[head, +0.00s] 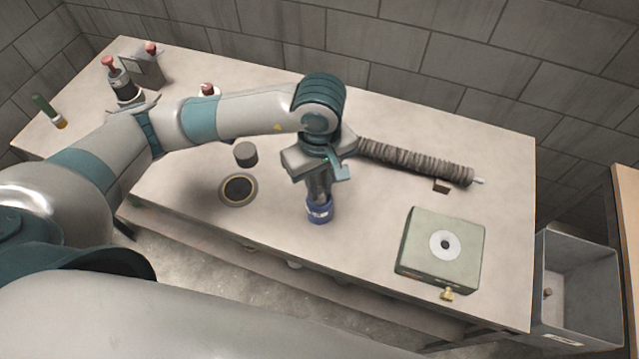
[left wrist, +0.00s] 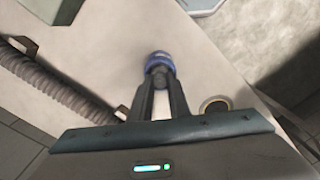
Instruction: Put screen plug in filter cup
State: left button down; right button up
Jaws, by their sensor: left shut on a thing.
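A small blue cup (head: 319,211) with a pale mark on its side, which I take for the filter cup, stands upright on the table near its front edge. It also shows in the left wrist view (left wrist: 160,59). My left gripper (head: 319,197) points down right over it, its fingertips at the cup's mouth. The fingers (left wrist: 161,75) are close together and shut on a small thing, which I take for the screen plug. The fingers and the cup hide it, so I cannot tell how deep it sits. My right gripper is not in view.
A dark grey cylinder (head: 245,153) and a dark disc with a gold rim (head: 238,190) are to the left. A ribbed tube (head: 415,160) lies behind right. A green box (head: 440,249) stands at the right. Red-topped items (head: 122,85) stand at the back left.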

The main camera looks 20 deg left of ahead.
pick_arm(q)
jog(key=c, duration=1.7)
grip_release()
jog(key=shift+o, duration=0.2)
jog(key=shift+r+p, duration=0.15)
jog(key=shift+p, duration=0.15)
jog(key=shift+r, duration=0.1)
notch_tip(320, 180, up, 12)
jog(key=b, duration=0.3)
jog(key=shift+b, duration=0.35)
